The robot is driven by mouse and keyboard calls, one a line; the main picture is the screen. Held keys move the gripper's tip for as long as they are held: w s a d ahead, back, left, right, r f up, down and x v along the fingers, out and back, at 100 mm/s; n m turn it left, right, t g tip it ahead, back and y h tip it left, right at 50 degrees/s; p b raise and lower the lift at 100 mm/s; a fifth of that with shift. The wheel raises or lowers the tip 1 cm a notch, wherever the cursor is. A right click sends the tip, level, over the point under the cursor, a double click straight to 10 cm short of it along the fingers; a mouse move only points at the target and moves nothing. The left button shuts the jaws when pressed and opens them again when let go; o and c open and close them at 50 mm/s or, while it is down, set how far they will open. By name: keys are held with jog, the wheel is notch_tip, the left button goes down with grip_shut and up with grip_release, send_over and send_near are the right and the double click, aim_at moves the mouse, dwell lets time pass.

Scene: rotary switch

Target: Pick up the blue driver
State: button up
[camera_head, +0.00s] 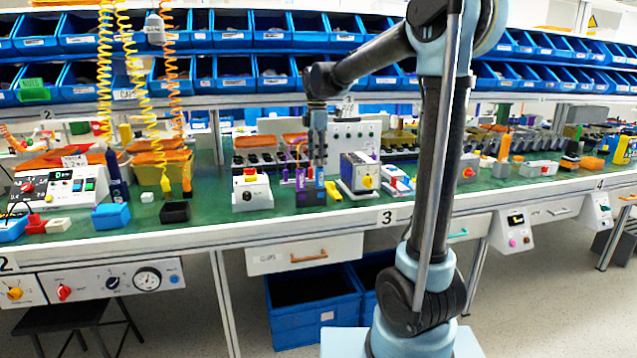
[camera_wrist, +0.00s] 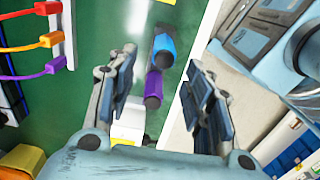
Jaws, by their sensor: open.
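The blue driver (camera_head: 320,183) stands near the front edge of the green bench top, beside a purple driver (camera_head: 304,183). In the wrist view the blue driver (camera_wrist: 164,46) shows from above, beyond the purple driver (camera_wrist: 154,84), in the gap between my fingers. My gripper (camera_head: 318,158) points down above the drivers. In the wrist view my gripper (camera_wrist: 158,85) is open and empty, with one finger on each side of the drivers. The lower parts of the drivers are hard to see.
A white box with a red and yellow switch (camera_head: 251,190) stands to the left. Red, orange and purple plugs (camera_wrist: 48,40) lie at the wrist view's left. The bench edge (camera_head: 330,214) is close in front.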

aim_at(318, 188)
jog(key=shift+s+d+f, duration=0.1)
jog(key=shift+f, duration=1.75)
jog(key=shift+s+d+f, duration=0.1)
jog(key=shift+f, duration=1.7)
grip_shut()
